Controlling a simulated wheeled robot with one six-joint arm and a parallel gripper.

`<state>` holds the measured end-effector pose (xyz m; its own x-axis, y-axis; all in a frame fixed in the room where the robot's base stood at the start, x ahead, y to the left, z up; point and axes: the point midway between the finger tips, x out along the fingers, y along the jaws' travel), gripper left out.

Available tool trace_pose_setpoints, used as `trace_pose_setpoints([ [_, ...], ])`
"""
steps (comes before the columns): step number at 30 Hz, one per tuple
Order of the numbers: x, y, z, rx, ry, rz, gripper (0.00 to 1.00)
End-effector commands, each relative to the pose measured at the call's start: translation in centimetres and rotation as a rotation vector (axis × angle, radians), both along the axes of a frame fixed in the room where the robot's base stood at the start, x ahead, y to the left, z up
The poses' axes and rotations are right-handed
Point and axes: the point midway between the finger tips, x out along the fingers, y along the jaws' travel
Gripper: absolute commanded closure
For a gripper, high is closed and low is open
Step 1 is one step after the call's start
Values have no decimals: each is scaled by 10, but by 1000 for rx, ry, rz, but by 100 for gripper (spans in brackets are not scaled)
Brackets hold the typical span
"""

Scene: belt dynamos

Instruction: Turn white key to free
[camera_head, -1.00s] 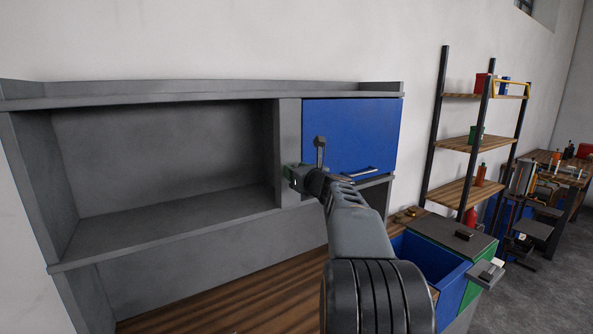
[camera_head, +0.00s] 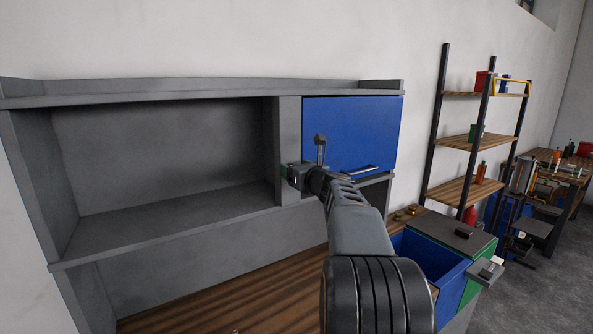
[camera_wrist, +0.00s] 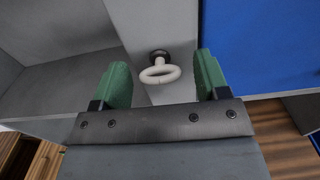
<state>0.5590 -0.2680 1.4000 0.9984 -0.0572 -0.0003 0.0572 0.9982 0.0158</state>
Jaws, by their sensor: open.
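The white key (camera_wrist: 160,74) shows in the wrist view as a pale ring-shaped bow on a dark round lock, set in the grey upright panel of the cabinet. My gripper (camera_wrist: 161,78) is open, with one green finger on each side of the key and a gap between each finger and the ring. I cannot tell how deep the fingers reach past it. In the head view my gripper (camera_head: 288,174) is at the grey upright beside the blue door; my own wrist hides the key there.
The blue cabinet door (camera_head: 350,132) with its bar handle is right of the upright. An open grey shelf (camera_head: 160,228) is to the left. A wooden worktop (camera_head: 230,295) and a blue open drawer (camera_head: 432,262) lie below. A shelf rack (camera_head: 465,143) stands further right.

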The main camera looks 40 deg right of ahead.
Motion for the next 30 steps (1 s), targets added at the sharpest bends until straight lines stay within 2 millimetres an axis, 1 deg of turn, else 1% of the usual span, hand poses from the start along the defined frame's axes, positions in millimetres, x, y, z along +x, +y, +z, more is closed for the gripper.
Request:
trace_pose_setpoints([
  [2, -2, 0, 0, -1, -1, 0, 32],
  [5, -11, 0, 0, -3, -2, -2, 32],
  [8, -27, 1, -2, -2, -3, -3, 32],
  [15, -78, 3, -2, -2, -3, -5, 32],
  [21, -112, 6, -2, -2, -1, -4, 32],
  [25, -127, 7, -1, -1, -1, -3, 32],
  [30, -136, 8, -1, 0, 0, -1, 32],
])
